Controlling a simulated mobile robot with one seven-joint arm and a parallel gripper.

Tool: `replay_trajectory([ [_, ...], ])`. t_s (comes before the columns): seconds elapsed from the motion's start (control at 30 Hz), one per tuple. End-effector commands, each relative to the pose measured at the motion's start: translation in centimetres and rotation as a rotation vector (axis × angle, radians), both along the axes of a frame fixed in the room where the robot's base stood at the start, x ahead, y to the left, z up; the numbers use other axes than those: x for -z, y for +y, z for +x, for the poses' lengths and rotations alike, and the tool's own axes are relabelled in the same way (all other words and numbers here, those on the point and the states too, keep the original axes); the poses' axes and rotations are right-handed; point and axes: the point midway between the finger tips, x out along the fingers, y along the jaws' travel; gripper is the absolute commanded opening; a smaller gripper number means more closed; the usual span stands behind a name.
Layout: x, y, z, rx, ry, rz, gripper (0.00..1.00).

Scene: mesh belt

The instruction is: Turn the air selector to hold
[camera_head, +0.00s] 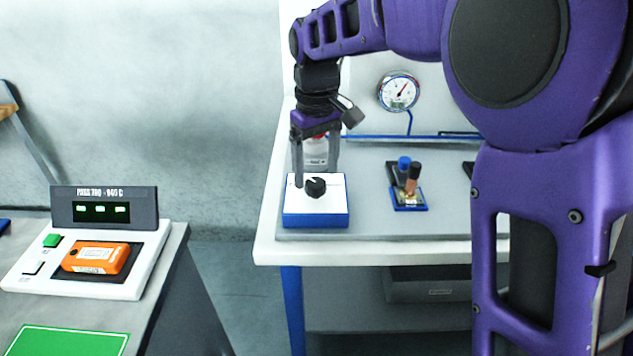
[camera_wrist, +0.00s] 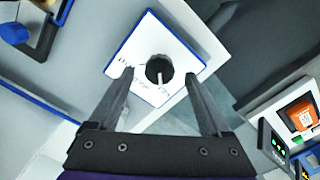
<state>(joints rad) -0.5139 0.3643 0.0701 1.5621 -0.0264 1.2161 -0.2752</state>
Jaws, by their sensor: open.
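The air selector is a round black knob (camera_head: 316,187) on a white-topped box with a blue base (camera_head: 316,220), at the left front of the bench. In the wrist view the knob (camera_wrist: 159,69) carries a pale pointer mark directed toward my gripper. Small lettering shows on the box's white face (camera_wrist: 148,38), too small to read. My gripper (camera_head: 316,178) is open just above and behind the knob. In the wrist view its two fingers (camera_wrist: 158,80) reach either side of the knob's near side, with nothing between them gripped. I cannot tell whether they touch it.
A dial gauge (camera_head: 398,91) is on the back panel. A blue-and-brown valve fitting (camera_head: 408,185) stands right of the box. A red-and-white item (camera_head: 316,150) is behind the fingers. A separate bench at left holds an orange device (camera_head: 96,258) on a white console.

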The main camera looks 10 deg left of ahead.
Motion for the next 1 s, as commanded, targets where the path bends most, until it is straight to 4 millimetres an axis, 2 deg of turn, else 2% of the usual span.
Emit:
replay_trajectory([
  [0.03, 0.9, 0.0, 0.0, 0.000, 0.003, -0.002, 0.82],
  [0.2, 2.3, 0.0, 0.0, 0.000, 0.002, -0.001, 0.82],
  [0.53, 2.6, 0.0, 0.0, 0.000, 0.000, 0.000, 0.82],
  [0.57, 2.6, 0.0, 0.0, 0.000, 0.000, 0.000, 0.78],
  [1.0, 2.6, 0.0, 0.0, 0.000, 0.000, 0.000, 0.00],
])
